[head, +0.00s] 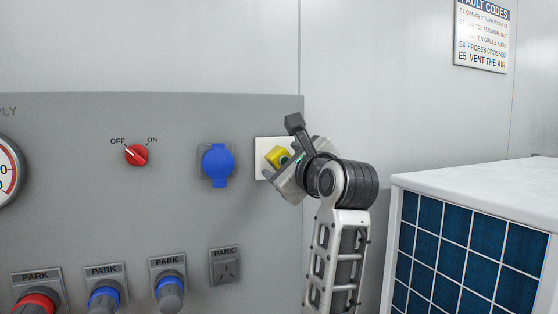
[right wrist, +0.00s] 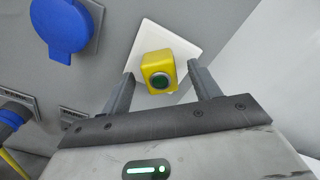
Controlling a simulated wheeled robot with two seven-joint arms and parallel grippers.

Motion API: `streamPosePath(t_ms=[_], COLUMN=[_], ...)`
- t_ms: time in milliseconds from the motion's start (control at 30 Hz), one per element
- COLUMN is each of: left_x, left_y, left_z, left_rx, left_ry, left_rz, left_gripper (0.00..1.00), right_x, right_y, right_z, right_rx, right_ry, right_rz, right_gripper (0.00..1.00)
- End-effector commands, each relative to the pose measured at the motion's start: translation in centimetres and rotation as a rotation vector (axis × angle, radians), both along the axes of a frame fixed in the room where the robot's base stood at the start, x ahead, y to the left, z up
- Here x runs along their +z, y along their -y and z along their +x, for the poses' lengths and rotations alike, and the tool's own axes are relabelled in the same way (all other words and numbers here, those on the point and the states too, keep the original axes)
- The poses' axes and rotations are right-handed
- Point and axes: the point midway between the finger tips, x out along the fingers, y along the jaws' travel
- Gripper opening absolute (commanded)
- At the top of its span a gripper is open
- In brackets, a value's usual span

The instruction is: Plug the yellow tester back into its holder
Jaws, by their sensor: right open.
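The yellow tester (head: 277,157) sits against a white wall plate (head: 262,145) on the grey panel. In the right wrist view the tester (right wrist: 156,66) shows a round green face towards me, and the white plate (right wrist: 185,42) is behind it. My right gripper (head: 284,153) is open in front of the plate. In the right wrist view its two fingers (right wrist: 160,84) stand on either side of the tester, with gaps visible. An empty socket under a PARK label (head: 225,268) is lower on the panel. My left gripper is not in view.
A blue capped socket (head: 217,163) and a red OFF/ON switch (head: 136,155) are left of the plate. Several PARK holders with red or blue plugs (head: 169,290) line the panel's lower part. A white-topped unit with a blue grille (head: 470,240) stands at the right.

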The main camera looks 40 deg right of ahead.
Motion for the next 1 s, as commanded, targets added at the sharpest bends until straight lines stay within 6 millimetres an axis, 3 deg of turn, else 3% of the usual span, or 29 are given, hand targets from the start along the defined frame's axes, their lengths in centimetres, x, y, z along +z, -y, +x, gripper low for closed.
streamPosePath(t_ms=[267, 1000], left_x=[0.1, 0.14], left_y=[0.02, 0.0], left_z=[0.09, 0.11], left_rx=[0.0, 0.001], left_ry=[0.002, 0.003], left_rz=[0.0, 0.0], left_gripper=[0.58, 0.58], right_x=[-0.01, -0.01], right_y=[0.42, 0.41], right_z=[1.31, 1.32], right_rx=[0.0, 0.0], right_ry=[0.0, 0.0], right_rz=[0.001, 0.0], right_gripper=[0.62, 0.62])
